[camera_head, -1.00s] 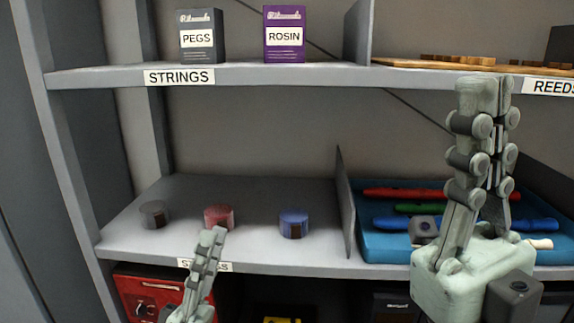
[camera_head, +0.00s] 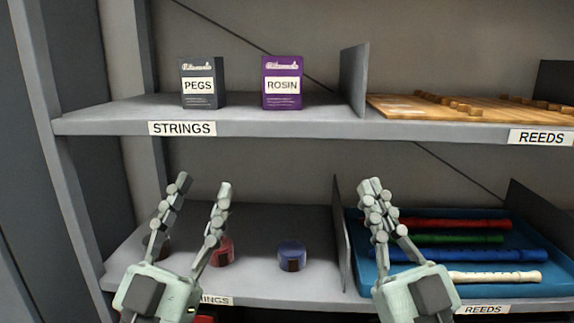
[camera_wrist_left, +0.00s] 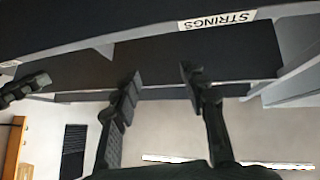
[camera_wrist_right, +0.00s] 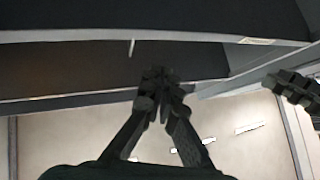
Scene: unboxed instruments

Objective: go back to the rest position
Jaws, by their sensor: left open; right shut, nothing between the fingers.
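My left gripper (camera_head: 203,185) is open and empty in the head view, in front of the lower shelf at the left. Its spread fingers also show in the left wrist view (camera_wrist_left: 160,78). My right gripper (camera_head: 369,184) is shut with nothing in it, in front of the divider and the blue tray. Its fingertips meet in the right wrist view (camera_wrist_right: 156,75). Both grippers point upward in the head view and appear apart from the shelf goods.
The lower shelf (camera_head: 255,285) holds a red tin (camera_head: 223,252), a blue tin (camera_head: 291,255) and a dark tin partly hidden by my left gripper. A blue tray (camera_head: 508,287) holds several recorders. The upper shelf (camera_head: 330,128) carries a PEGS box (camera_head: 201,85) and a ROSIN box (camera_head: 282,85).

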